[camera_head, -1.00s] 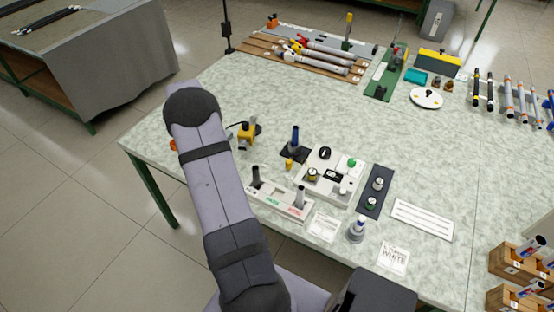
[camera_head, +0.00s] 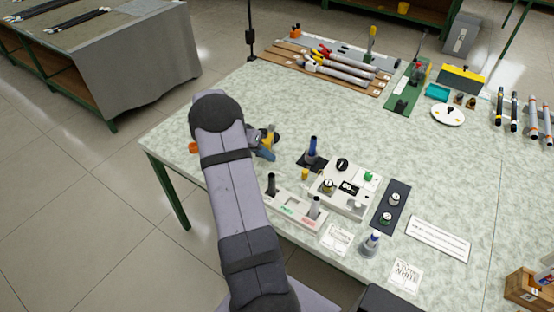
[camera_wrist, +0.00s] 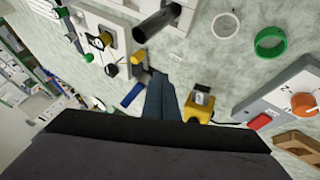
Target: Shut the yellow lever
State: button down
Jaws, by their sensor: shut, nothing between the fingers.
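An upright yellow lever (camera_head: 371,41) stands at the right end of the wooden rack of rods at the back of the table. My gripper (camera_head: 266,153) is at the near left of the table, far from the rack, in front of a small yellow device (camera_head: 268,139). In the wrist view my gripper (camera_wrist: 158,78) has its fingers together and empty, with the yellow device (camera_wrist: 198,108) beside them. The rack is not recognisable in the wrist view.
A green-based fixture (camera_head: 405,95) stands right of the rack. The table middle is clear.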

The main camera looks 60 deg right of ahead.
aim_at(303, 174)
jog(key=p+x, duration=0.2)
jog(key=x, duration=0.7)
jog(key=shift+s+d+f, duration=0.1)
jog(key=shift+s, duration=0.15)
jog(key=shift+s+d+p, duration=0.25)
jog(key=shift+s+p, duration=0.4)
jog(key=shift+s, duration=0.45)
jog(key=shift+s+d, duration=0.15)
jog(key=shift+s, duration=0.5)
jog(key=shift+p, duration=0.35)
jog(key=shift+s+r+p, duration=0.25)
jog(key=shift+s+p, duration=0.5)
jog(key=shift+p, duration=0.1)
jog(key=shift+s+f+p, duration=0.2)
jog(key=shift+s+p, duration=0.2)
jog(key=shift+s, duration=0.3)
